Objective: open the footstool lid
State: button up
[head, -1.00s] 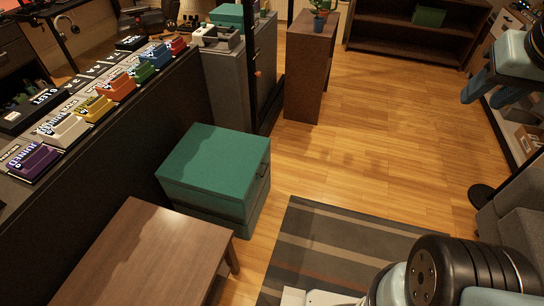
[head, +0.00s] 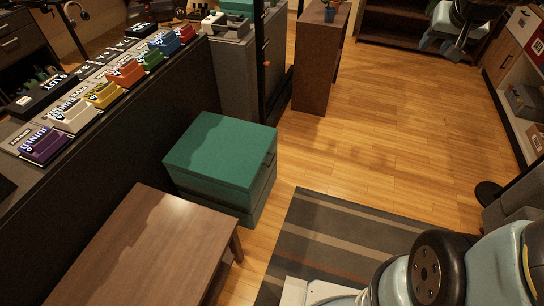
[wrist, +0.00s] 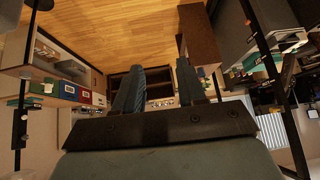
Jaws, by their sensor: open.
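The footstool is a green box (head: 222,190) in the head view, left of centre on the wooden floor. Its green lid (head: 220,150) lies flat and closed on top. A small dark loop or tab shows at the lid's right side. My gripper (head: 442,45) is raised at the top right of the head view, far from the footstool. Its two blue fingers (wrist: 158,68) stand apart with nothing between them in the wrist view. The footstool cannot be made out in the wrist view.
A brown low table (head: 150,240) stands just in front of the footstool. A dark counter with several coloured pedals (head: 125,72) runs along its left. A striped rug (head: 340,235) and open floor (head: 380,140) lie to the right. A dark post (head: 264,70) stands behind it.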

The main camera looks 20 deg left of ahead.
jog(key=w+a+f+t+y, duration=0.1)
jog(key=w+a+f+y, duration=0.1)
jog(key=w+a+f, duration=0.75)
jog(key=w+a+f+y, duration=0.2)
jog(key=w+a+f, duration=0.4)
jog(key=w+f, duration=0.55)
jog(key=s+a+f+m+t+y, duration=0.15)
jog(key=a+f, duration=0.35)
jog(key=f, duration=0.5)
jog(key=s+a+f+m+y, duration=0.15)
jog(key=a+f, duration=0.25)
jog(key=f, duration=0.5)
jog(key=a+f+y, duration=0.2)
jog(key=a+f, duration=0.3)
jog(key=f, duration=0.5)
jog(key=s+a+f+m+t+y, duration=0.1)
jog(key=s+f+m, duration=0.2)
jog(key=s+f, duration=0.55)
jog(key=s+a+f+m+t, duration=0.2)
jog(key=s+f, duration=0.5)
jog(key=f, duration=0.3)
jog(key=x, duration=1.4)
jog(key=shift+f, duration=0.2)
jog(key=shift+s+g, duration=0.15)
jog(key=shift+g, duration=0.1)
